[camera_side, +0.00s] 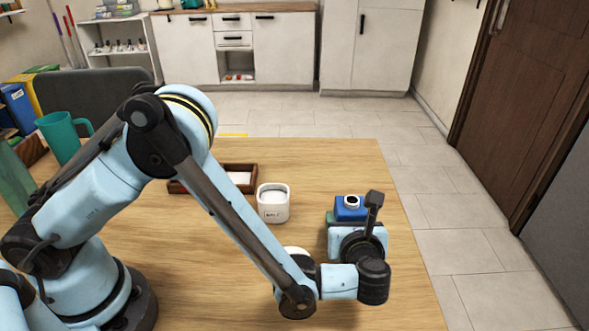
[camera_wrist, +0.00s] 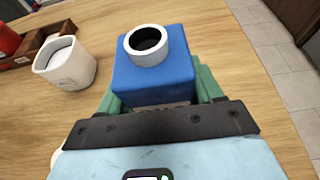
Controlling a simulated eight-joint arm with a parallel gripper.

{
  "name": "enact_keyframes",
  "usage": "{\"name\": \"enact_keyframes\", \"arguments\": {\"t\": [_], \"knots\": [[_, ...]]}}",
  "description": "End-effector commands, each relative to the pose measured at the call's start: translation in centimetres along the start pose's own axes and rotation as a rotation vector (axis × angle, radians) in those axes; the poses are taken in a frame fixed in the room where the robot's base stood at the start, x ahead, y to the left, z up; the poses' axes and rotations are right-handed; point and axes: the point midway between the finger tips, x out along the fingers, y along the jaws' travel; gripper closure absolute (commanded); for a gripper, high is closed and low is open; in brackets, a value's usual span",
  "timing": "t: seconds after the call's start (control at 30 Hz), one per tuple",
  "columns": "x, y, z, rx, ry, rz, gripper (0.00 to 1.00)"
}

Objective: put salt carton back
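The salt carton (camera_side: 350,208) is a blue box with a white round spout on top. It is at the right part of the wooden table, and its blue top fills the upper middle of the wrist view (camera_wrist: 155,82). My gripper (camera_wrist: 160,92) has a green finger against each side of the carton and looks shut on it. The carton looks roughly upright. Its lower part is hidden by my gripper, so I cannot tell whether it touches the table. A white pot (camera_side: 273,205) with small dark lettering stands left of the carton.
A dark wooden tray (camera_side: 182,188) with compartments lies behind the white pot; a red item (camera_wrist: 8,40) shows in it. A teal jug (camera_side: 62,137) stands at the far left. The table's right edge is close to my gripper. Bare wood lies between pot and carton.

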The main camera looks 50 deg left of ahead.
Motion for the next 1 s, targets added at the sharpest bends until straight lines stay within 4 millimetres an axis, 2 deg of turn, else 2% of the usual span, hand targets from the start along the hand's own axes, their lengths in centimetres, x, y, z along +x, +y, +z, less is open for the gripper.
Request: {"name": "enact_keyframes", "arguments": {"t": [0.03, 0.13, 0.53, 0.67, 1.0], "knots": [[0.0, 0.0, 0.0, 0.0, 0.0, 0.0, 0.27], [0.0, 0.0, 0.0, 0.0, 0.001, 0.0, 0.12], [-0.4, 0.0, 0.3, 0.0, 0.001, -0.001, 0.11], [-2.4, -0.1, 0.3, 0.001, 0.001, -0.005, 0.11], [-9.2, 0.0, 0.3, 0.001, 0.001, -0.003, 0.11]]}}
